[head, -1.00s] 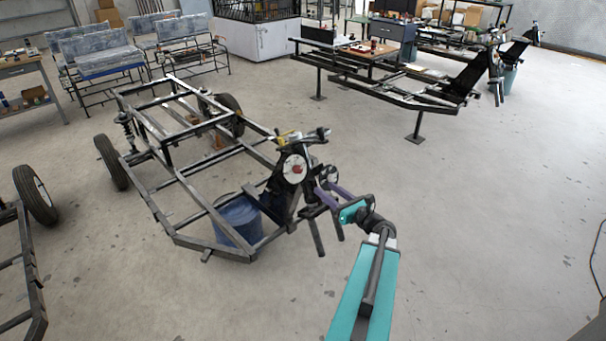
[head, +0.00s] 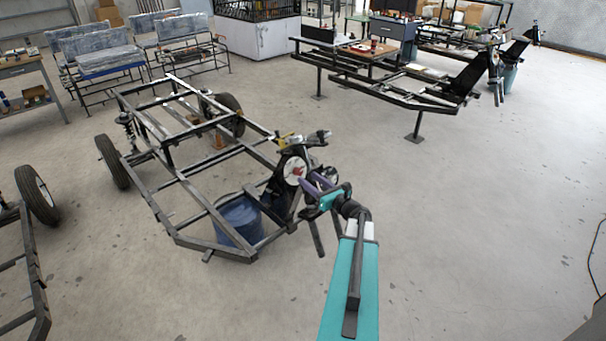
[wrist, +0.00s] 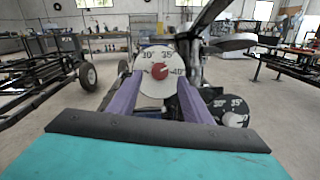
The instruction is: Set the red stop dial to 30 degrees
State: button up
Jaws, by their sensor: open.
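The red stop dial (wrist: 159,71) is a small red knob at the centre of a white disc (wrist: 153,55) marked 30°, 35° and 40°. The 40° mark is at the right of the knob; which mark the knob points to is too small to tell surely. In the head view the red knob (head: 298,171) shows on the front of the black steering column. My gripper (wrist: 159,80) is open, its two purple fingers reaching toward the disc, one to each side of the knob. Nothing is between them. In the head view my gripper (head: 306,180) is close to the dial, at its right.
The dial is on a dark metal vehicle frame (head: 180,242) with a blue bucket (head: 238,220) beneath. Open floor lies to the right.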

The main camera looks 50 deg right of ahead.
aim_at(300, 172)
jog(key=shift+w+d+p, duration=0.15)
jog(key=shift+w+p, duration=0.1)
jog(key=shift+w, duration=0.9)
jog(key=shift+w+d+p, duration=0.15)
jog(key=shift+w+p, duration=0.05)
jog(key=shift+w, duration=0.95)
jog(key=shift+c, duration=0.6)
jog(key=c, duration=0.9)
jog(key=shift+c, duration=0.2)
